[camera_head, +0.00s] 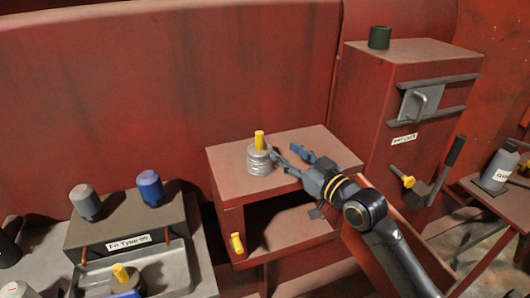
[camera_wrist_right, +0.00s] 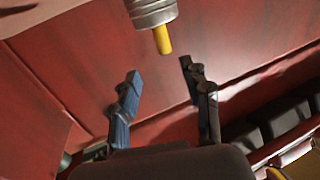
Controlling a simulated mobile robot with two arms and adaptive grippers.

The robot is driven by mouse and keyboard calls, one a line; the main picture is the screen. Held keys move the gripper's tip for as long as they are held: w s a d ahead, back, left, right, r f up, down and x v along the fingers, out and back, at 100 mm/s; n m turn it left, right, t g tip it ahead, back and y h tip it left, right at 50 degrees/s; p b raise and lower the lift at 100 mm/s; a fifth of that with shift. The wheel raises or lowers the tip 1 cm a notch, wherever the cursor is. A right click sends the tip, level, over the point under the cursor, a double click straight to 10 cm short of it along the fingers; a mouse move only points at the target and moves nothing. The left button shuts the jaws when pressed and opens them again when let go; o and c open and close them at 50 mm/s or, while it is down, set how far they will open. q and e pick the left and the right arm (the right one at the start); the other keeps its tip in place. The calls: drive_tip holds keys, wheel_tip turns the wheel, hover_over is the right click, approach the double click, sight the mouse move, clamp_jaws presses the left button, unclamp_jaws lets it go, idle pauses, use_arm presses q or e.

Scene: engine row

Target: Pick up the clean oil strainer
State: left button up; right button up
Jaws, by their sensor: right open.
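A grey ribbed cylinder with a yellow handle, which looks like the oil strainer (camera_head: 260,161), stands upright on the red stand's top (camera_head: 226,160). In the right wrist view, the strainer (camera_wrist_right: 151,13) is at the top edge, partly cut off, its yellow handle pointing between the fingers. My right gripper (camera_head: 284,152) is open and empty, just right of the strainer in the head view; its fingers (camera_wrist_right: 160,70) are apart and do not enclose the ribbed body. Whether a fingertip touches it is unclear. My left gripper is out of view.
Another yellow handle (camera_head: 237,243) shows on the stand's lower shelf, and one (camera_head: 121,272) in the grey tray at left. Grey (camera_head: 86,202) and blue (camera_head: 150,187) filters stand behind that tray. A red cabinet (camera_head: 371,110) with a dark lever (camera_head: 446,168) rises at right.

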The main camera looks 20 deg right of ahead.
sight(262, 136)
drive_tip(key=p+x, duration=0.1)
drive_tip(key=x, duration=0.2)
drive_tip(key=p+x, duration=0.1)
drive_tip(key=x, duration=0.3)
drive_tip(key=p+x, duration=0.1)
drive_tip(key=x, duration=0.2)
drive_tip(key=shift+w+a+r, duration=0.1)
drive_tip(key=shift+a+r, duration=0.2)
drive_tip(key=shift+a, duration=0.15)
drive_tip(key=shift+w+a+f, duration=0.1)
drive_tip(key=shift+w+f, duration=0.05)
drive_tip(key=shift+w, duration=0.25)
drive_tip(key=c, duration=1)
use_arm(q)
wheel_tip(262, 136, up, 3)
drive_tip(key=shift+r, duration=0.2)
use_arm(e)
clamp_jaws()
